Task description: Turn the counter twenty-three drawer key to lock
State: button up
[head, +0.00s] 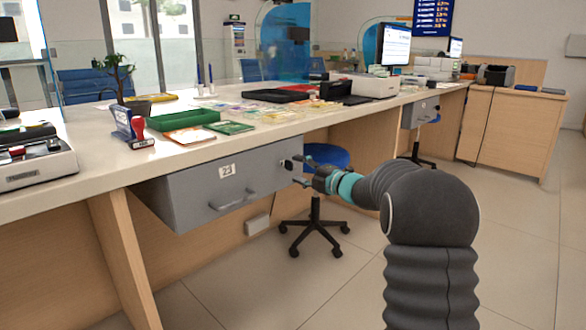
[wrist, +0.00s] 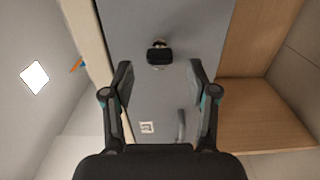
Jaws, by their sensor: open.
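A grey drawer (head: 190,190) marked 23 hangs under the counter in the head view, and its front (wrist: 150,98) fills the middle of the wrist view. Its label (head: 227,170) and bar handle (head: 233,201) face me. The key (head: 287,164) with a dark head is in the lock near the drawer's right end. In the wrist view the black key head (wrist: 160,56) lies just beyond the fingertips, roughly centred between them. My gripper (wrist: 160,72) is open and empty, apart from the key. In the head view my gripper (head: 305,172) is just right of the key.
The counter top (head: 70,190) runs above the drawer, holding a green tray (head: 183,120), a red-handled stamp (head: 138,127) and banknotes. A blue-seated stool (head: 325,155) stands behind my gripper. Another grey drawer (head: 420,112) is farther right. Floor at the lower right is clear.

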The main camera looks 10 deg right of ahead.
jog(key=v, duration=0.8)
jog(key=shift+s, duration=0.15)
jog(key=shift+d, duration=0.1)
